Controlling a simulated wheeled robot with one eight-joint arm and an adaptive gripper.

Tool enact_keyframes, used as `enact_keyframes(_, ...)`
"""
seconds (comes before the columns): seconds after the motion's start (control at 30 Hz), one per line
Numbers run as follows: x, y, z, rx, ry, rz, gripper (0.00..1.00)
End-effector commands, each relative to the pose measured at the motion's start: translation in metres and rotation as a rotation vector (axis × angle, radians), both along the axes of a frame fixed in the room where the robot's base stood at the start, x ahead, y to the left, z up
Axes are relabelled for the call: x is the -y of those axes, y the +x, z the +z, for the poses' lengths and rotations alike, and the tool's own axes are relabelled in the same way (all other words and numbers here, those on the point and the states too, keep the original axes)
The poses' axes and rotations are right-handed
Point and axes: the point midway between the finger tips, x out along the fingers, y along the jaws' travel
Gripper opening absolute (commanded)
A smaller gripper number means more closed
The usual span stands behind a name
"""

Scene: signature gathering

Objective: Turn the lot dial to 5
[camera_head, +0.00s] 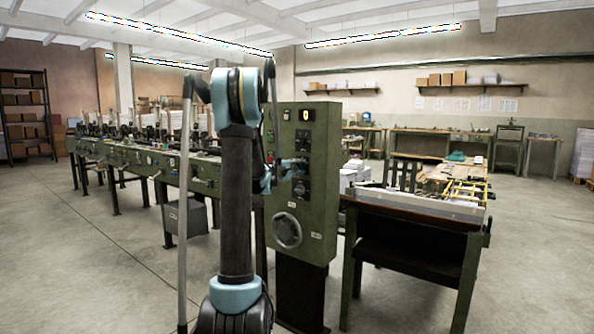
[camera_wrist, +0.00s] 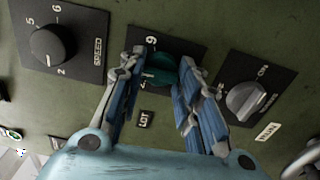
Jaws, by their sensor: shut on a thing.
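The lot dial (camera_wrist: 163,72) is a teal knob on a dark plate, between my fingertips in the wrist view. A small "LOT" label (camera_wrist: 145,119) sits below it. Some numerals show at the plate's left side, but my fingers hide part of the scale. I cannot tell which number the knob points to. My gripper (camera_wrist: 164,63) is shut on the knob, one finger on each side. In the head view my gripper (camera_head: 293,167) is at the front of the green control panel (camera_head: 308,222), and the dial itself is hidden there.
A black speed dial (camera_wrist: 52,46) sits to the left of the lot dial and a grey knob (camera_wrist: 246,99) to the right. A handwheel (camera_head: 287,230) is lower on the panel. A long green machine (camera_head: 120,155) and a worktable (camera_head: 420,205) flank the panel.

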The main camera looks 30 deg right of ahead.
Motion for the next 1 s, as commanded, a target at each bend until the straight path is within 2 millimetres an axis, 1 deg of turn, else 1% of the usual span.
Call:
enact_keyframes(0.1, -0.001, 0.0, -0.001, 0.035, 0.017, 0.0, 0.07)
enact_keyframes(0.33, -0.001, 0.0, -0.002, 0.037, 0.018, 0.0, 0.07)
enact_keyframes(0.37, -0.001, 0.0, -0.002, 0.037, 0.018, 0.0, 0.38)
enact_keyframes(0.4, -0.001, 0.0, -0.002, 0.037, 0.018, 0.0, 0.47)
enact_keyframes(0.43, -0.001, 0.0, -0.001, 0.037, 0.018, 0.0, 0.52)
enact_keyframes(0.8, -0.002, -0.001, -0.001, 0.037, 0.016, 0.0, 0.52)
enact_keyframes(0.87, -0.005, -0.002, -0.001, 0.037, 0.016, 0.001, 0.52)
enact_keyframes(1.0, -0.022, -0.008, -0.001, 0.036, 0.016, 0.002, 0.52)
